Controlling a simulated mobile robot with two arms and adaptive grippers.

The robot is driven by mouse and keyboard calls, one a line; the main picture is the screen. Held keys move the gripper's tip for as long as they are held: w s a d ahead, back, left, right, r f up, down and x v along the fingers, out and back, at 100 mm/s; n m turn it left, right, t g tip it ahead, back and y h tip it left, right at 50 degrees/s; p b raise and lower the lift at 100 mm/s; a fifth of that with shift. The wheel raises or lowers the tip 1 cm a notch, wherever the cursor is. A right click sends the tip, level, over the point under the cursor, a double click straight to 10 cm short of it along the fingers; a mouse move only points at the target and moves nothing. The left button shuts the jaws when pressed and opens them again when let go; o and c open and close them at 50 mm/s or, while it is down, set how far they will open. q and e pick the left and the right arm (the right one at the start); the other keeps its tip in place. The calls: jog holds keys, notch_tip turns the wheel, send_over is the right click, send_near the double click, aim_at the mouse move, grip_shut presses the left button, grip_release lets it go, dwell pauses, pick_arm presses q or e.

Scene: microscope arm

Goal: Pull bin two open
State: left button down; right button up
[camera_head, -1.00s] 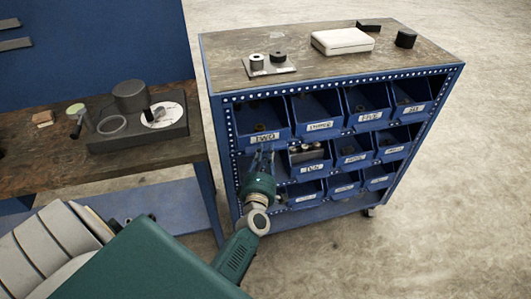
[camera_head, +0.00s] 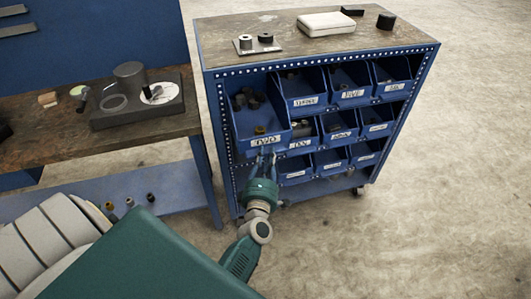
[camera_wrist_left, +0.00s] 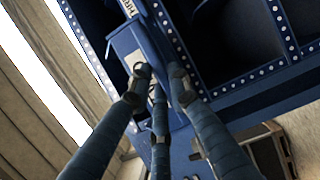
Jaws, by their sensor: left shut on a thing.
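Bin two (camera_head: 259,118) is a blue bin with a white label reading "TWO" at the upper left of the blue cabinet in the head view. It sticks out of the cabinet front, and several small dark parts and a brass one show inside. My left gripper (camera_head: 264,160) is shut on the front lip of the bin, just below its label. In the left wrist view, the fingers (camera_wrist_left: 160,85) close around a blue edge beside a white label. My right gripper is not in view.
Other labelled blue bins (camera_head: 303,92) sit in the cabinet (camera_head: 215,120) to the right and below. Its wooden top (camera_head: 290,45) holds a white case (camera_head: 326,22) and dark cylinders. A workbench (camera_head: 50,135) stands at the left. Open floor (camera_head: 450,200) lies at the right.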

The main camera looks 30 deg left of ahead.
pick_arm(q)
jog(key=shift+s, duration=0.1)
jog(key=c, duration=1.9)
grip_release()
jog(key=shift+c, duration=0.2)
jog(key=shift+o, duration=0.4)
jog(key=v, duration=0.8)
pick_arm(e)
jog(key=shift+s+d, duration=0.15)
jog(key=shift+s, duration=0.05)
pick_arm(q)
jog(key=shift+d+f, duration=0.15)
